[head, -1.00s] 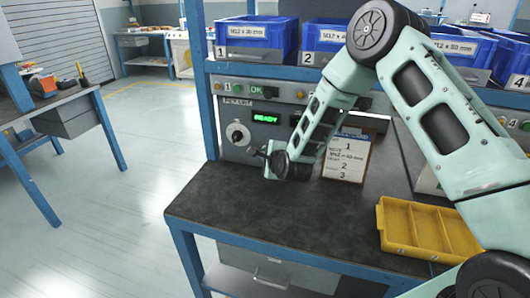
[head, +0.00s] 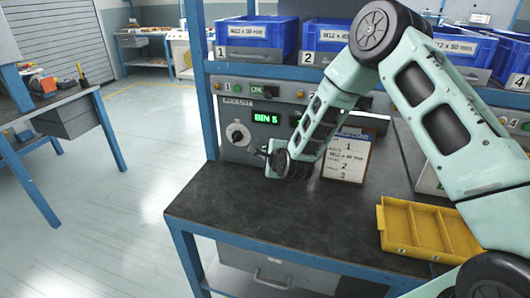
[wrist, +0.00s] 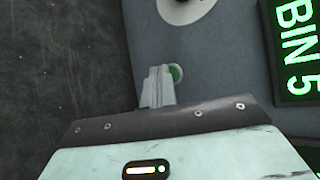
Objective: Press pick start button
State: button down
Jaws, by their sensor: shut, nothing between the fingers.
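A small green button (wrist: 176,73) sits on the grey panel in the wrist view, partly hidden behind the fingertips of my gripper (wrist: 159,84). The fingers are shut with nothing between them. The tips are right at the button; I cannot tell whether they touch it. In the head view my gripper (head: 262,151) points left at the lower part of the panel, and the button is not clear there. The panel's display (head: 266,118) glows green and reads "BIN 5"; it also shows at the right of the wrist view (wrist: 298,45).
A round white dial (head: 238,133) is on the panel left of the display. A clipboard card (head: 346,160) stands behind my wrist. A yellow divided tray (head: 428,230) lies on the dark bench (head: 265,215) at right. Blue bins (head: 257,40) line the shelf above. The bench's left front is clear.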

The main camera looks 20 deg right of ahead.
jog(key=shift+s+a, duration=0.4)
jog(key=shift+s, duration=0.25)
jog(key=shift+s+a+b, duration=0.2)
jog(key=shift+s+a, duration=0.55)
jog(key=shift+s, duration=0.25)
jog(key=shift+s+a+b, duration=0.15)
jog(key=shift+s+a, duration=0.6)
jog(key=shift+s, duration=0.25)
